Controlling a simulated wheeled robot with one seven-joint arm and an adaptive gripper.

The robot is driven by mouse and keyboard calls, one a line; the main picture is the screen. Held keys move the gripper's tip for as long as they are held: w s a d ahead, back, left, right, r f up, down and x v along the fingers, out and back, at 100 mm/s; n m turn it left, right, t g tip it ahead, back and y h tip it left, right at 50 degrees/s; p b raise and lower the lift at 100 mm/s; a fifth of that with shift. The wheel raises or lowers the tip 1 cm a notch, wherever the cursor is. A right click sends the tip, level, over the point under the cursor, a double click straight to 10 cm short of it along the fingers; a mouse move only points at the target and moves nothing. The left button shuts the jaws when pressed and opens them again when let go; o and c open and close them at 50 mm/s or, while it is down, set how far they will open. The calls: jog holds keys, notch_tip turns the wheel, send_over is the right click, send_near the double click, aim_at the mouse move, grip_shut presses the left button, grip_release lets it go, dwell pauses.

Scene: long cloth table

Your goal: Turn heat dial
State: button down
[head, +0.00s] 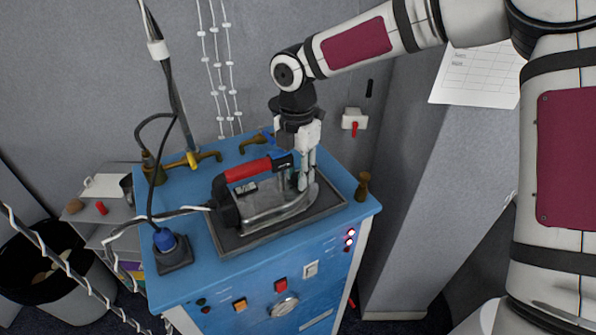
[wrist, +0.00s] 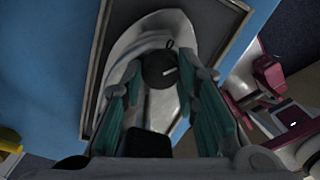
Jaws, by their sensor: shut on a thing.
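A steam iron (head: 275,208) with a silver body and a red-and-black handle (head: 247,169) rests on a dark framed pad (head: 240,240) on top of the blue cabinet. The heat dial (wrist: 158,70), a black round knob with a light mark, shows in the wrist view on the iron's pale body. My gripper (head: 304,182) points down at the front part of the iron. In the wrist view my gripper (wrist: 162,78) has its teal finger pads on both sides of the dial and is shut on it. In the head view my fingers mostly hide the dial.
A small brass post (head: 362,187) is at the right corner. A bin (head: 45,290) stands left.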

jog(key=shift+m, duration=2.8)
jog(key=c, duration=1.2)
grip_release()
notch_tip(320, 180, up, 12)
jog(key=shift+w, duration=0.1)
